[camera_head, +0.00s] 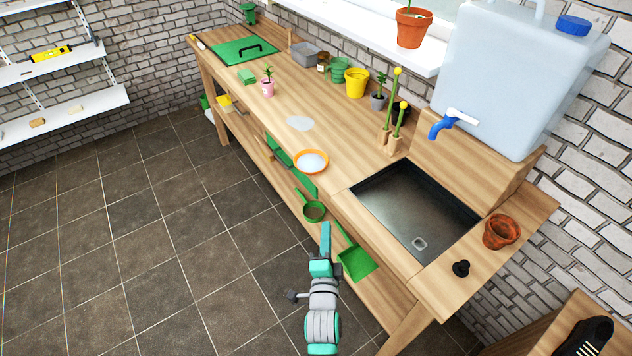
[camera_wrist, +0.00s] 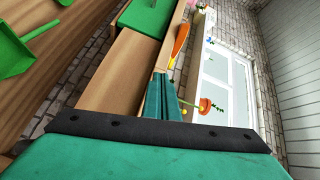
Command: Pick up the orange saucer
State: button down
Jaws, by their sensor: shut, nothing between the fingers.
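The orange saucer (camera_head: 325,165) lies on the wooden bench at its front edge, left of the sink, with something white inside its rim. It also shows nearly edge-on in the wrist view (camera_wrist: 180,42), beyond my fingertips. My gripper (camera_head: 325,228) is in front of the bench, nearer the camera than the saucer and apart from it. In the wrist view its teal fingers (camera_wrist: 163,98) are together, with nothing between them.
The wooden bench (camera_head: 255,95) carries a yellow pot (camera_head: 357,83), a pink pot (camera_head: 267,89) and bamboo-like stems. A metal sink (camera_head: 415,215) is to the right. A green dustpan (camera_head: 357,262) is on the lower shelf. The tiled floor at left is clear.

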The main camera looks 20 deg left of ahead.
aim_at(317, 172)
jog(key=w+a+r+m, duration=0.1)
jog(key=w+a, duration=0.1)
jog(key=w, duration=0.2)
jog(key=w+a+r, duration=0.1)
jog(key=w+a, duration=0.2)
jog(key=w, duration=0.2)
jog(key=w+a+r+m, duration=0.1)
jog(key=w+a, duration=0.1)
jog(key=w, duration=0.3)
jog(key=shift+w+a+r+m, duration=0.2)
jog(key=shift+w+a+m, duration=0.05)
jog(key=shift+a+m, duration=0.05)
